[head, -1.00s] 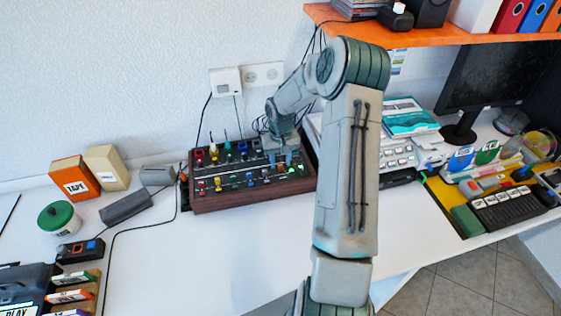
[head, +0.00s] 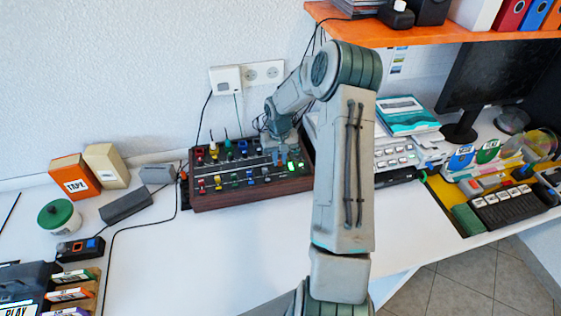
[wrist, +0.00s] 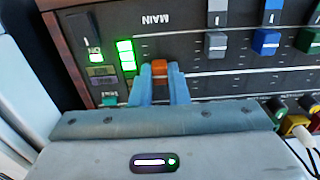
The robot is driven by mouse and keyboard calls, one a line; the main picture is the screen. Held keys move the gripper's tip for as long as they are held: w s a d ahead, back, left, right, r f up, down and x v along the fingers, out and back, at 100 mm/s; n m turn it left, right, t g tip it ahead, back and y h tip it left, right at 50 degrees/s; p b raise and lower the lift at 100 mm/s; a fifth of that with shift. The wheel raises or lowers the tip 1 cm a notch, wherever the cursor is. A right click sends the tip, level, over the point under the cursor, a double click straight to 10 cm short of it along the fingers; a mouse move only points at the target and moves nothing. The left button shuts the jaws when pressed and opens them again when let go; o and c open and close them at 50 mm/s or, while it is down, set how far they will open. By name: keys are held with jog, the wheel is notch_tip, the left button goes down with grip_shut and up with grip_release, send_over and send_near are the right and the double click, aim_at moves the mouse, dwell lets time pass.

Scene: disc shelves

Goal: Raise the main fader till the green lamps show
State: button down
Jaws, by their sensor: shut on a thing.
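The mixer (head: 222,203) is a dark panel in a brown case, lying on the white desk against the wall. In the wrist view the main fader (wrist: 160,68) has an orange-red cap and stands by the upside-down word MAIN. My gripper (wrist: 160,76) is shut on this cap, one blue finger on each side. The green lamps (wrist: 126,55) beside the fader are lit in a short column. They also glow in the head view (head: 295,166), just right of my gripper (head: 280,158). The fader cap is hard to make out in the head view.
Grey (wrist: 215,42) and blue (wrist: 266,42) fader caps stand beside the main one. Plugs with cables line the mixer's back. An orange shelf (head: 430,40) hangs above right.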

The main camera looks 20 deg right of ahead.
jog(key=shift+w+d, duration=0.1)
jog(key=shift+w, duration=0.4)
jog(key=c, duration=1.4)
grip_release()
jog(key=shift+r, duration=0.1)
notch_tip(320, 180, up, 14)
jog(key=b, duration=0.1)
